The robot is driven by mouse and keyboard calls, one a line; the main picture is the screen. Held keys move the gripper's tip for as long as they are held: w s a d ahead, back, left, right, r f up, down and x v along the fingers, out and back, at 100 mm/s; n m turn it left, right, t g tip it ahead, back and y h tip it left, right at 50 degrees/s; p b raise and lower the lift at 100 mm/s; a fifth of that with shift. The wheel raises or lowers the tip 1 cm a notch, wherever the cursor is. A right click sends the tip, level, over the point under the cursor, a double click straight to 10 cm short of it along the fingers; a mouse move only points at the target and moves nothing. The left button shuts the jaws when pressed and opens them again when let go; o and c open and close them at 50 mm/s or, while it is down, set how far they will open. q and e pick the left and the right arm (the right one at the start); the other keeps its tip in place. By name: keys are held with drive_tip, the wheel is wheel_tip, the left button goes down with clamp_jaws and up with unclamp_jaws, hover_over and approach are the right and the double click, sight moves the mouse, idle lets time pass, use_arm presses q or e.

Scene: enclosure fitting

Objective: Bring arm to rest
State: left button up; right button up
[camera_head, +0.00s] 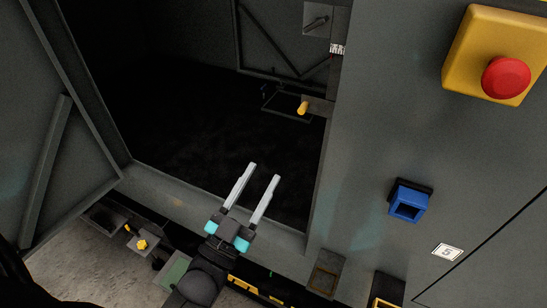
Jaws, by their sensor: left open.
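My left gripper (258,184) is in the lower middle of the head view, in front of the open, dark enclosure (190,105). Its two pale straight fingers are apart, with nothing between them. They point up and to the right, over the enclosure's lower edge. The gripper has a dark body with teal patches, and the arm comes in from the bottom. My right gripper is not in the view.
A red button on a yellow box (460,60) and a blue socket (409,203) are on the grey right panel. An open door (50,120) stands at left. A yellow-tipped part (303,108) juts inside the opening. Small parts with a yellow knob (142,244) lie low at left.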

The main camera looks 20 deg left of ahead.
use_arm(q)
drive_tip(key=s+f+n+g+b, duration=0.1)
drive_tip(key=s+f+g+b, duration=0.15)
drive_tip(key=f, duration=0.95)
drive_tip(key=s+d+f+g+y+b, duration=0.15)
drive_tip(key=f+g, duration=0.25)
drive_tip(key=f, duration=0.9)
drive_tip(key=s+f+n+g+h+b, duration=0.1)
drive_tip(key=f+g+b, duration=0.2)
drive_tip(key=f, duration=0.9)
drive_tip(key=s+f+g+b, duration=0.25)
drive_tip(key=s+f, duration=0.25)
drive_tip(key=f, duration=0.3)
drive_tip(key=s+f+g+b, duration=0.25)
drive_tip(key=s+f, duration=0.25)
drive_tip(key=f, duration=0.3)
drive_tip(key=s+a+f+g+y+b, duration=0.1)
drive_tip(key=s+f+g, duration=0.2)
drive_tip(key=s+f, duration=0.2)
drive_tip(key=s+a+f+g+y+b, duration=0.1)
drive_tip(key=s+f+g, duration=0.2)
drive_tip(key=s, duration=0.9)
wheel_tip(320, 180, down, 3)
drive_tip(key=shift+f+m+g+b, duration=0.1)
drive_tip(key=shift+m+g+b, duration=0.2)
drive_tip(key=shift+g, duration=0.05)
